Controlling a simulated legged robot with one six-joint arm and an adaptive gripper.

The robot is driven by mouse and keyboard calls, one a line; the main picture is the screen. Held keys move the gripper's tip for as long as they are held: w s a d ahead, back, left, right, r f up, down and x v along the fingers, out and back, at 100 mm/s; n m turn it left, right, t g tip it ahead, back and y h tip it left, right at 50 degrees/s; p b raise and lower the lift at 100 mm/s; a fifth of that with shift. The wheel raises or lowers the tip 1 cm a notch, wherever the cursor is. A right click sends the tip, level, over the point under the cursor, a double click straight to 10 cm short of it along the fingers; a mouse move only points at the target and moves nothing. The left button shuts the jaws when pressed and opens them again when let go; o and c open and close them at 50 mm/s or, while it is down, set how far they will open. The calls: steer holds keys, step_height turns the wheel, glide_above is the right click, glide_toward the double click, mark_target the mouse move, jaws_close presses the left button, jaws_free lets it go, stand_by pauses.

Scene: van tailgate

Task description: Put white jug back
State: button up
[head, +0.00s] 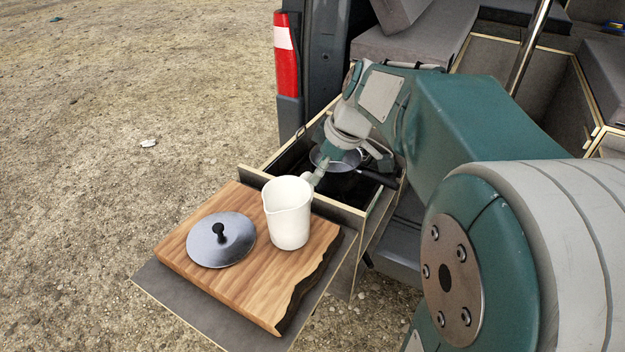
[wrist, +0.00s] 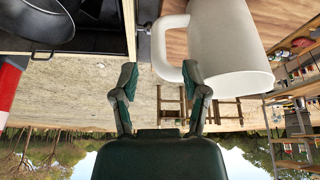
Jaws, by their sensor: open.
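The white jug (head: 289,212) stands upright on a wooden cutting board (head: 195,263), spout towards the front left. My gripper (head: 314,178) is at the jug's far right side, by its handle, and partly hidden by the jug. In the wrist view, which appears upside down, the jug (wrist: 230,40) fills the upper right and its handle loop reaches towards the fingers. My gripper (wrist: 160,72) is open there. The right finger overlaps the lower end of the handle; I cannot tell whether they touch.
A metal lid with a black knob (head: 221,240) lies on the board left of the jug. The board rests on a grey pull-out shelf (head: 170,293). Behind it an open wooden-edged drawer holds a dark pan (head: 338,160). The van's red tail light (head: 286,65) is beyond. Gravel is at left.

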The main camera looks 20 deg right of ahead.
steer(key=v, duration=0.7)
steer(key=s+a+f+m+t+h, duration=0.1)
steer(key=s+a+f+m, duration=0.2)
steer(key=s, duration=0.4)
steer(key=s+a+f+m+t+h, duration=0.1)
steer(key=s+a+f+m+h, duration=0.1)
steer(key=s+a+f+m, duration=0.2)
steer(key=s+a+m, duration=0.2)
steer(key=s+a, duration=0.1)
steer(key=s, duration=0.1)
steer(key=shift+f, duration=0.3)
